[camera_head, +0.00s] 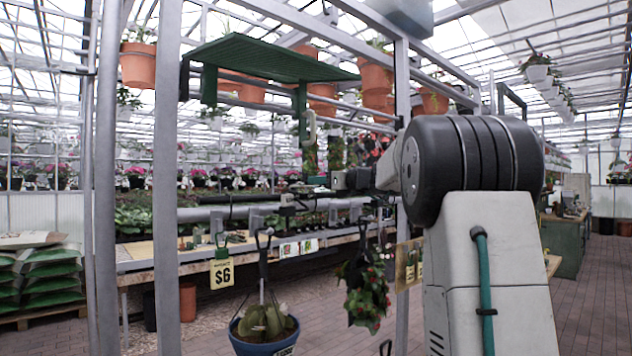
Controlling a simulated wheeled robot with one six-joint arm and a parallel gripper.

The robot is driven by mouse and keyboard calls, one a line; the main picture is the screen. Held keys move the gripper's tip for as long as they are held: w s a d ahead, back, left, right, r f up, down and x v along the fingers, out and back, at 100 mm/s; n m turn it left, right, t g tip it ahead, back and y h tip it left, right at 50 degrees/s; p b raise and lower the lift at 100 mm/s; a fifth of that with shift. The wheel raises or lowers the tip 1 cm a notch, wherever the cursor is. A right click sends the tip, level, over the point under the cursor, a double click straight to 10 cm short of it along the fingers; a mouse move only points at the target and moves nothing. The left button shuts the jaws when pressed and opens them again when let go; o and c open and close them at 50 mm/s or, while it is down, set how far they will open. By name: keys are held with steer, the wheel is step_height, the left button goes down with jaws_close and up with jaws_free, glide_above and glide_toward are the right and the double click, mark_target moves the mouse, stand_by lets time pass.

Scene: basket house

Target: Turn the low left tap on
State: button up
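I cannot make out a tap clearly in the head view. A grey horizontal rail or pipe (200,213) runs across the middle, with small grey and dark fittings on it that are too small to tell apart. My arm reaches in from the right, and its thin end points left. My gripper (312,187) is small and dark, in front of the rail area and above the hanging plants. Its fingers blend into the dark bars behind, so I cannot tell whether they are open or touch anything.
A metal frame post (168,180) stands on the left. A green ridged panel (270,58) sits above my gripper. A blue pot (264,340), a leafy red-flowered plant (366,290) and a $6 sign (222,272) hang below. Green sacks (52,270) lie at far left. Brick floor is open at right.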

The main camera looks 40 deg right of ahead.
steer(key=shift+w+a, duration=0.2)
steer(key=shift+w, duration=0.85)
jaws_close()
steer(key=shift+s+d, duration=0.1)
steer(key=shift+s, duration=0.05)
